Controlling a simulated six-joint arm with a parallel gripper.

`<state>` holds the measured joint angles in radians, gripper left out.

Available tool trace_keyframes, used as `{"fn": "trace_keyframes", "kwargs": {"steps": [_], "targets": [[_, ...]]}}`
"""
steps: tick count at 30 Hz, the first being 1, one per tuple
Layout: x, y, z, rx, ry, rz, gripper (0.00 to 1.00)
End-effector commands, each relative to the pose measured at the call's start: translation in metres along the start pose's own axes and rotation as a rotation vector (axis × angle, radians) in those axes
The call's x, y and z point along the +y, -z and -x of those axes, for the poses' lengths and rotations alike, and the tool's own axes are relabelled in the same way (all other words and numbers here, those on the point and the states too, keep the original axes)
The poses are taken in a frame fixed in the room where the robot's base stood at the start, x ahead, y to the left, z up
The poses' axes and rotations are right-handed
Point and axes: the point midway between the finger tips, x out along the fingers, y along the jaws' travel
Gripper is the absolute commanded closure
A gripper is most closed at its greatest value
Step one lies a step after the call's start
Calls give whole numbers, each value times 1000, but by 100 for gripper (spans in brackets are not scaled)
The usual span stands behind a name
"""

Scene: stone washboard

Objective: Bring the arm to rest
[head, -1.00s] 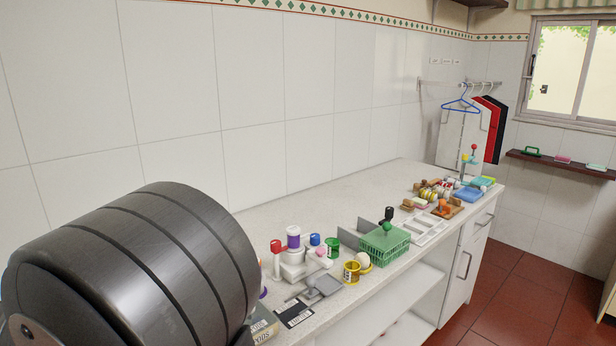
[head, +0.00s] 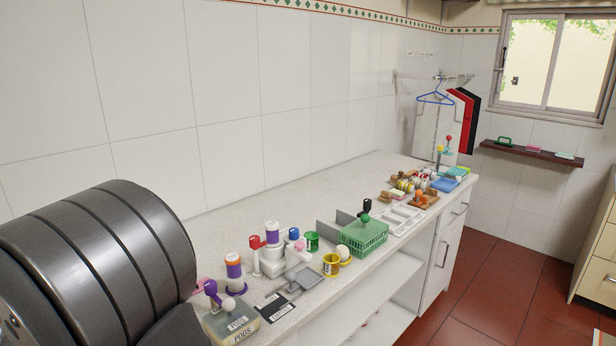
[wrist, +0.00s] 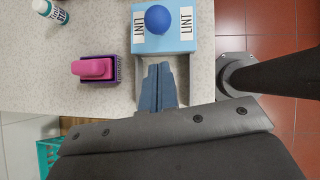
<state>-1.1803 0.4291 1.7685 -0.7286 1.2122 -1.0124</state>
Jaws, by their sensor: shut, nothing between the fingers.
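My gripper (wrist: 158,68) shows in the wrist view with its two blue-grey fingers together and nothing between them. Its tips are close to the near side of a blue box (wrist: 178,45) labelled LINT with a round blue knob; I cannot tell whether they touch. The fingers appear over the counter's edge. In the head view, a dark rounded link of my arm fills the lower left, and the gripper is not visible there.
A pink-handled brush (wrist: 95,68) and a white bottle (wrist: 50,10) are on the counter in the wrist view. The head view shows a pods box (head: 230,322), a green basket (head: 362,238) and several small items along the counter (head: 290,192). Red floor (head: 480,290) lies right.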

Motion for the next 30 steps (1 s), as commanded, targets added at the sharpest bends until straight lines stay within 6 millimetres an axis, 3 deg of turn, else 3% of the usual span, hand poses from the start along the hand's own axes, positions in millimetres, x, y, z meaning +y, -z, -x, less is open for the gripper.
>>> {"fn": "trace_keyframes", "kwargs": {"steps": [7, 14, 28, 30], "targets": [[9, 39, 32, 1, -4, 5, 100], [10, 65, 70, 1, -4, 1, 100], [9, 63, 165, 2, -4, -1, 100], [9, 53, 157, 36, 22, -9, 100]]}}
